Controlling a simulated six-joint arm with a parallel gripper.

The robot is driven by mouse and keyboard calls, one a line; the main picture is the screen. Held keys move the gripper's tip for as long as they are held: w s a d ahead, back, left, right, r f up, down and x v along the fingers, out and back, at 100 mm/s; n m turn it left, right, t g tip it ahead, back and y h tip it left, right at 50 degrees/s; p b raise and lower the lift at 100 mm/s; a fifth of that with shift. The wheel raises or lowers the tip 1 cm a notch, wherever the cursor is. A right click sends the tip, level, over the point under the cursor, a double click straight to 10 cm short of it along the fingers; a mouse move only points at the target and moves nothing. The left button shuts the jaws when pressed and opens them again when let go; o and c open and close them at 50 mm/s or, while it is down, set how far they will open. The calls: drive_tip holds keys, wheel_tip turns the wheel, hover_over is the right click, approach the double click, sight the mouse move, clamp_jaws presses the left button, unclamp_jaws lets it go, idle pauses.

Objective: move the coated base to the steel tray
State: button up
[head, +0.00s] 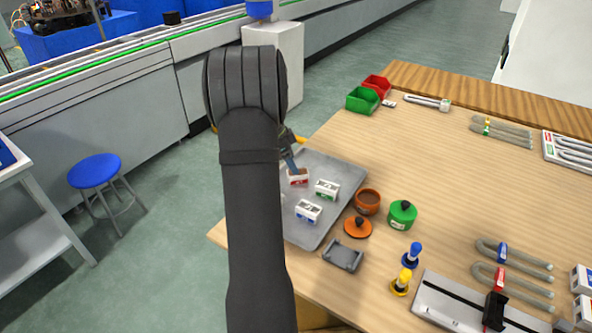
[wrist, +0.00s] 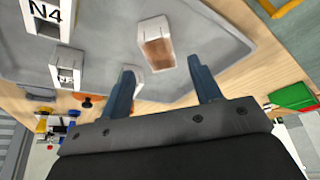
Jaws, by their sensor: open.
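The coated base is a white block with a brown top and a red label; it stands on the steel tray in the head view (head: 298,179). It also shows in the wrist view (wrist: 157,47), just beyond and between my fingertips. The steel tray (head: 346,172) is a flat grey plate on the table's left part, partly hidden by my arm. My gripper (head: 291,165) is open above the coated base; in the wrist view its two fingers (wrist: 162,68) stand apart with nothing clamped. Whether a finger touches the base cannot be told.
Two other white bases share the tray, one with a green label (head: 327,189) and one blue (head: 308,211). A brown pot (head: 367,201), an orange lid (head: 357,227), a green jar (head: 402,214) and a grey holder (head: 343,256) stand right of the tray. Red and green bins (head: 362,100) are behind.

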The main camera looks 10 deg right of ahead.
sight(298, 176)
drive_tip(key=v, duration=0.6)
drive_tip(key=shift+f, duration=0.1)
drive_tip(key=x, duration=1.2)
drive_tip(key=shift+d, duration=0.1)
wheel_tip(298, 176, up, 3)
drive_tip(key=shift+r, duration=0.5)
drive_tip(key=shift+f, duration=0.15)
